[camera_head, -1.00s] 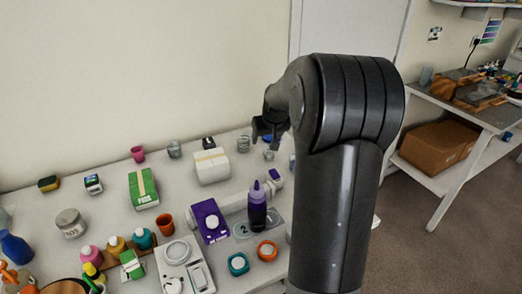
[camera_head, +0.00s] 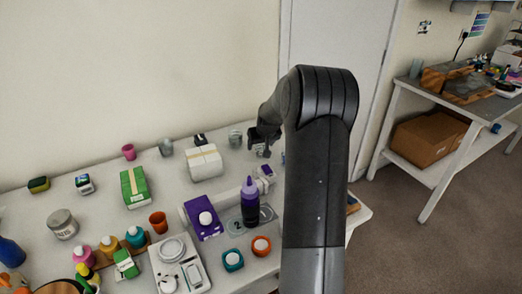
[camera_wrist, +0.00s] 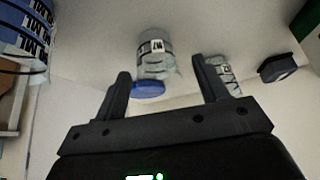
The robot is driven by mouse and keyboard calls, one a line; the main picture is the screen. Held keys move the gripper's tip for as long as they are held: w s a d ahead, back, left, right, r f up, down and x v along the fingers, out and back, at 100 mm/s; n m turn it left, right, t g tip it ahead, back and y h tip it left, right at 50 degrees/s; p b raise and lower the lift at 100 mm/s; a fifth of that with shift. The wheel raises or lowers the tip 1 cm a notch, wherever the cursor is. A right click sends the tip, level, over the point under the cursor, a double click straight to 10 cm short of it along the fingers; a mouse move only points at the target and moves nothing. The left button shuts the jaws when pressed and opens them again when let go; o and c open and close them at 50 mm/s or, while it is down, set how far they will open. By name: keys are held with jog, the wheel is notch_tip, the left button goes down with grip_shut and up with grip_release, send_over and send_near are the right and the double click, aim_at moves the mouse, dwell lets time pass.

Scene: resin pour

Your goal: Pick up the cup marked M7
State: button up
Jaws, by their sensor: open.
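The cup marked M7 (camera_wrist: 155,45) is a clear cup with a white label, seen upside down in the wrist view. It stands beyond my fingertips, roughly in line with the gap between them, with space still between. My gripper (camera_wrist: 161,70) is open and empty. In the head view my gripper (camera_head: 263,137) is over the back right of the bench, and hides most of what is behind and below it. A second clear labelled cup (camera_wrist: 224,72) is beside the right finger in the wrist view; its marking is unreadable.
A blue disc (camera_wrist: 148,89) lies close to the M7 cup, near the left finger. A black object (camera_wrist: 278,68) is farther right. In the head view, a white box (camera_head: 205,162) and a purple bottle (camera_head: 250,202) stand near my arm on the crowded bench.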

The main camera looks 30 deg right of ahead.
jog(key=shift+x, duration=1.05)
jog(key=c, duration=1)
